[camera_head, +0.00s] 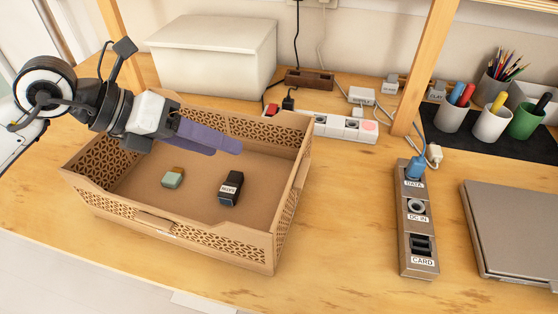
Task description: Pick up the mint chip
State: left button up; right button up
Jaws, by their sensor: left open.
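The mint chip (172,181) is a small pale green block lying on the floor of the open brown box (125,211), left of the middle. It touches or nearly touches a small brown block (179,171) behind it. My left gripper (228,145) reaches in from the left over the box's back left part, with its purple fingers pointing right. It is open and empty, above and behind the mint chip and apart from it. A black labelled block (230,188) lies to the right in the same box. My right gripper is not in view.
The box's patterned walls surround the chip. A white lidded bin (212,55) and a power strip (338,127) stand behind. A metal port panel (417,225), a closed laptop (515,230) and pen cups (492,122) are to the right. The table between box and panel is clear.

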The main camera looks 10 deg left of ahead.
aim_at(171, 177)
pick_arm(q)
jog(key=a+f+y, duration=0.2)
jog(key=a, duration=0.2)
jog(key=a+f+n+y, duration=0.1)
jog(key=a+f+y, duration=0.1)
jog(key=a+y, duration=0.1)
jog(key=s+a+f+y, duration=0.1)
jog(key=a+f+y, duration=0.1)
jog(key=a, duration=0.4)
jog(key=shift+f+n+g+y+b, duration=0.3)
jog(key=shift+f+g+b, duration=0.1)
jog(key=shift+f, duration=0.15)
jog(key=shift+w+x, duration=0.2)
jog(key=shift+x, duration=1.25)
jog(key=shift+w+x, duration=0.15)
jog(key=shift+x, duration=1.3)
jog(key=shift+a+r, duration=0.1)
jog(key=shift+r, duration=0.1)
jog(key=c, duration=1.1)
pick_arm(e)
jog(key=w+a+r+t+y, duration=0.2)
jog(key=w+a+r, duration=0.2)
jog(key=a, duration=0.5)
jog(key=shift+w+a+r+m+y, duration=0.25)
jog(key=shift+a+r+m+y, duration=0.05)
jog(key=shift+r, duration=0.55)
